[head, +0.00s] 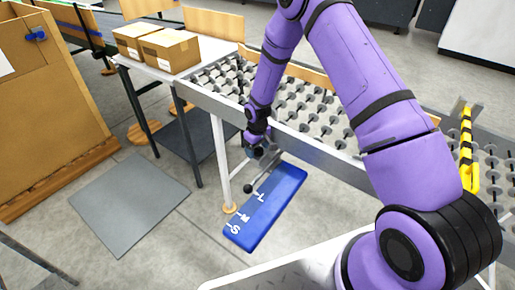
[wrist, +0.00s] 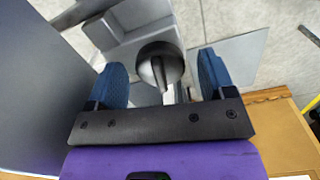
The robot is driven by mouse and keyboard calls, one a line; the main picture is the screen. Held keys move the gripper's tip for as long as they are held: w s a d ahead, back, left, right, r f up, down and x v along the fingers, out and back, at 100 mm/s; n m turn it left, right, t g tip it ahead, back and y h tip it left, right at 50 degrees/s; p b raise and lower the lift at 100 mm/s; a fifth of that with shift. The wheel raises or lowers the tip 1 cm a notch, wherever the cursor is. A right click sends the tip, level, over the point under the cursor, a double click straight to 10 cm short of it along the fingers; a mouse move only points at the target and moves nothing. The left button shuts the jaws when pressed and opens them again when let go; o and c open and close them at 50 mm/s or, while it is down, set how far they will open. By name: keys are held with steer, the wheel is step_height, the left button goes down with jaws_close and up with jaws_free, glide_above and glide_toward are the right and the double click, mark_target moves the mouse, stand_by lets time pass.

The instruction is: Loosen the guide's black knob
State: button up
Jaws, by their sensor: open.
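A round black knob (wrist: 158,62) shows in the wrist view, with a light grey bar running across it toward my gripper. It sits between the two blue fingertips of my gripper (wrist: 161,78). The fingers are open, with a gap visible on each side of the knob. Behind the knob is a grey metal bracket (wrist: 125,32). In the head view my gripper (head: 262,149) is low at the side of the roller conveyor, and it largely hides the knob. A black ball (head: 248,188) on a thin rod shows just below it.
A blue plate (head: 264,208) marked L, M and S lies below my gripper. The conveyor's metal side rail (head: 300,138) runs close behind it. Two cardboard boxes (head: 170,50) stand on the table at the back left. A grey mat (head: 127,203) lies on the open floor to the left.

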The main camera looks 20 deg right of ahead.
step_height(320, 180, up, 11)
stand_by(0.5)
stand_by(0.3)
steer(key=s+d+r+m+t, duration=0.1)
steer(key=s+r, duration=0.3)
steer(key=r, duration=0.5)
steer(key=s+d+r+t, duration=0.15)
steer(key=s+r, duration=0.25)
steer(key=r, duration=0.5)
steer(key=s+d+r+m, duration=0.15)
steer(key=s+r, duration=0.25)
steer(key=r, duration=0.6)
steer(key=s+d+r+t, duration=0.1)
steer(key=s+r, duration=0.2)
steer(key=s, duration=0.5)
steer(key=s+d+r+m, duration=0.1)
steer(key=s+r, duration=0.3)
steer(key=s, duration=0.5)
steer(key=s+d+r+m+t, duration=0.1)
steer(key=s+r, duration=0.2)
steer(key=s, duration=0.5)
steer(key=shift+s+r+t, duration=0.25)
steer(key=shift+s+t, duration=0.1)
